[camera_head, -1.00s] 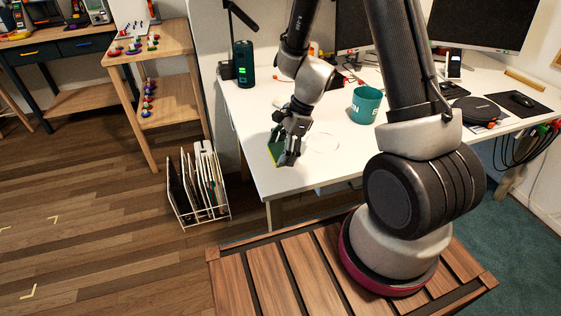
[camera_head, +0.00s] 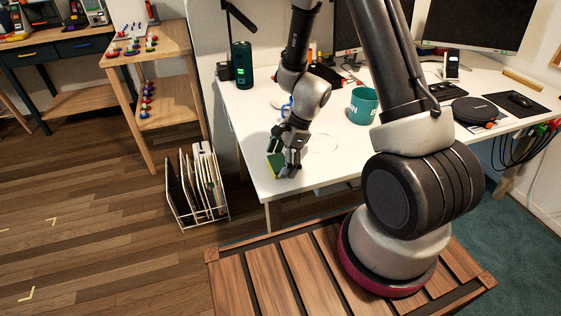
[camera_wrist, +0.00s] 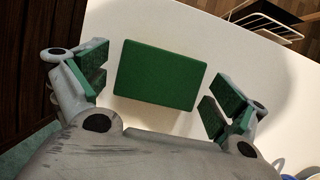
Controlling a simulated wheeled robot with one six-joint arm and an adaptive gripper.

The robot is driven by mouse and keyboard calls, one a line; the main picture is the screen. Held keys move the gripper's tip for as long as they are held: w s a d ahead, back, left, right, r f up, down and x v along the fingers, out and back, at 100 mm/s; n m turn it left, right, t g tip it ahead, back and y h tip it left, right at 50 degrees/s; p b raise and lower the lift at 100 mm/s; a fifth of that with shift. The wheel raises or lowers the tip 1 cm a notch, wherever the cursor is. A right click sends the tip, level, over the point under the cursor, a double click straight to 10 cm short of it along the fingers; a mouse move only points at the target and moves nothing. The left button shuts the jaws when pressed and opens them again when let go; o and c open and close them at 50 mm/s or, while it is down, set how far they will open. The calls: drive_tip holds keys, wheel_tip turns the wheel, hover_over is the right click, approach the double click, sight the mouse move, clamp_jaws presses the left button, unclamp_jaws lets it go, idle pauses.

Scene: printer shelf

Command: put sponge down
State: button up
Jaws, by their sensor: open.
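The sponge (camera_wrist: 160,73) has a green face and lies between my open fingers in the wrist view, with a gap on each side. In the head view the sponge (camera_head: 276,164) shows green and yellow edges at the white desk's near left corner. My gripper (camera_head: 284,161) is over it, fingers spread, and partly hides it. The green-padded fingers also show in the wrist view (camera_wrist: 160,92), apart from the sponge. The sponge appears to rest on the white desk (camera_head: 330,172).
A teal mug (camera_head: 363,106) stands right of my gripper, and a dark green cylinder (camera_head: 243,65) stands at the desk's back left. A file rack (camera_head: 197,190) is on the floor beside the desk. The desk front around the sponge is mostly clear.

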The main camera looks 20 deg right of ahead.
drive_tip(key=s+d+r+n+t+h, duration=0.1)
drive_tip(key=s+d+r+n, duration=0.15)
drive_tip(key=r, duration=0.55)
drive_tip(key=s+d+r+n, duration=0.2)
drive_tip(key=d+r+n, duration=0.1)
drive_tip(key=r, duration=0.6)
drive_tip(key=s+d+r+n+t+h, duration=0.1)
drive_tip(key=s+d+r+n, duration=0.15)
drive_tip(key=r, duration=0.55)
drive_tip(key=s+d+r+n+t+h, duration=0.2)
drive_tip(key=s+d+r+n, duration=0.4)
drive_tip(key=s+r+n, duration=0.3)
drive_tip(key=s+n, duration=0.1)
drive_tip(key=s, duration=0.2)
drive_tip(key=shift+d+h, duration=0.2)
drive_tip(key=shift+h, duration=0.1)
drive_tip(key=shift+o, duration=0.4)
drive_tip(key=shift+a, duration=0.1)
